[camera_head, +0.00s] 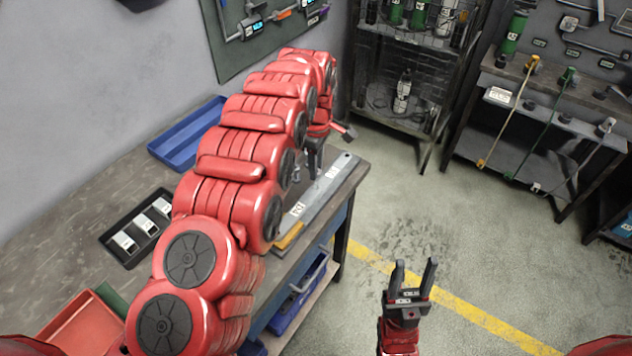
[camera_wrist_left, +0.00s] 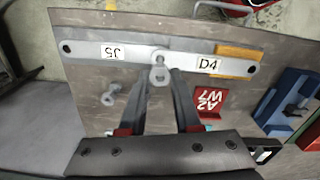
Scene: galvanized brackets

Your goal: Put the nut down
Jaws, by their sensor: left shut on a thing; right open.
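A long grey galvanized bracket (camera_head: 318,198) lies near the right edge of the workbench; in the left wrist view the bracket (camera_wrist_left: 130,52) shows labels J5 and D4 and a hole at each end. My left gripper (camera_head: 315,160) is over the middle of the bracket. In the left wrist view, my left gripper (camera_wrist_left: 160,78) is shut on a small grey nut (camera_wrist_left: 159,74) between its fingertips, in front of the bracket's middle. I cannot tell whether the nut touches the bracket. My right gripper (camera_head: 414,275) is open and empty, out over the floor.
In the left wrist view, a small grey bolt-like part (camera_wrist_left: 112,96), a red block (camera_wrist_left: 208,104) and a blue fixture (camera_wrist_left: 288,102) are nearby. A yellow-orange block (camera_head: 289,236) touches the bracket. A black tray (camera_head: 110,238) and a blue tray (camera_head: 190,135) stand on the bench.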

